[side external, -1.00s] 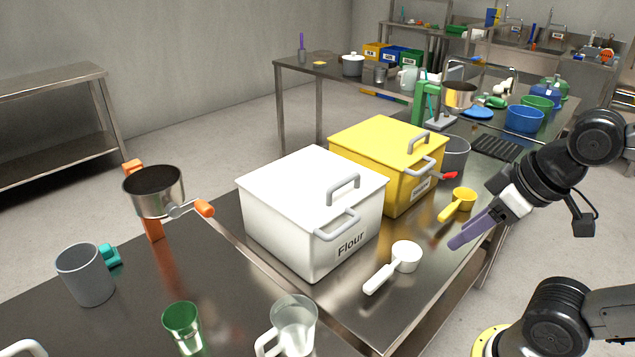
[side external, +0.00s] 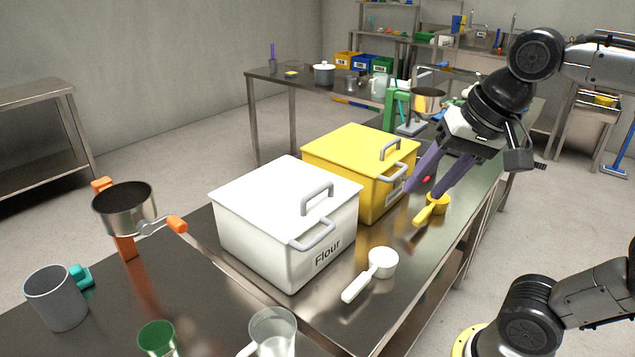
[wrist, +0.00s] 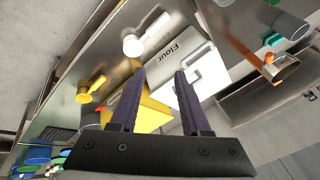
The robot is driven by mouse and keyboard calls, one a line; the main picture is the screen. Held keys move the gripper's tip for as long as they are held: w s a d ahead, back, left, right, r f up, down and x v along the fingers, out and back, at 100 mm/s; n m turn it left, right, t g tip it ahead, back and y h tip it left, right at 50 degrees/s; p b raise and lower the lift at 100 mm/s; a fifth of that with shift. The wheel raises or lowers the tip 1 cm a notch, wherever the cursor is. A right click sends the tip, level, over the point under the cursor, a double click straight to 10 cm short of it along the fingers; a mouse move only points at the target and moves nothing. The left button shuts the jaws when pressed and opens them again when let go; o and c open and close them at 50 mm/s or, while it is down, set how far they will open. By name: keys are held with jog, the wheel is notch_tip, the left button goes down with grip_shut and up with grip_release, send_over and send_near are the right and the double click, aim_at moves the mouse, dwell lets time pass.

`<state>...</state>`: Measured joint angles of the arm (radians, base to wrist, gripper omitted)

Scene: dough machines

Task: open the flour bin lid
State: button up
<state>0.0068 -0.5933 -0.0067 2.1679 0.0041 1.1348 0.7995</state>
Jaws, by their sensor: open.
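The white flour bin (side external: 284,241) stands on the steel table, with "Flour" on its front. Its white lid (side external: 270,184) is shut and has a grey handle (side external: 317,197) on top; another grey handle sits on the front. My gripper (side external: 422,190) has purple fingers, is open and empty, and hangs right of the yellow bin, above the yellow scoop. In the wrist view my gripper (wrist: 158,72) points toward the bins, and the white flour bin (wrist: 190,65) shows beyond and between the fingers. The fingers touch no handle that I can see.
The yellow bin (side external: 345,170) stands close behind the flour bin. A white scoop (side external: 381,263) and a yellow scoop (side external: 435,205) lie along the table's right side. A pot with an orange handle (side external: 124,208) and a grey mug (side external: 55,298) are at left.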

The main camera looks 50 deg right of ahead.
jog(key=w+r+m, duration=0.5)
jog(key=w, duration=0.1)
jog(key=m+g, duration=0.3)
jog(key=m, duration=0.1)
send_over(318, 189)
jog(key=s, duration=0.3)
jog(key=f, duration=0.2)
jog(key=w+f, duration=0.1)
jog(key=f, duration=0.7)
jog(key=w+f, duration=0.1)
jog(key=f, duration=0.4)
jog(key=shift+w, duration=0.3)
grip_shut()
jog(key=shift+r, duration=0.1)
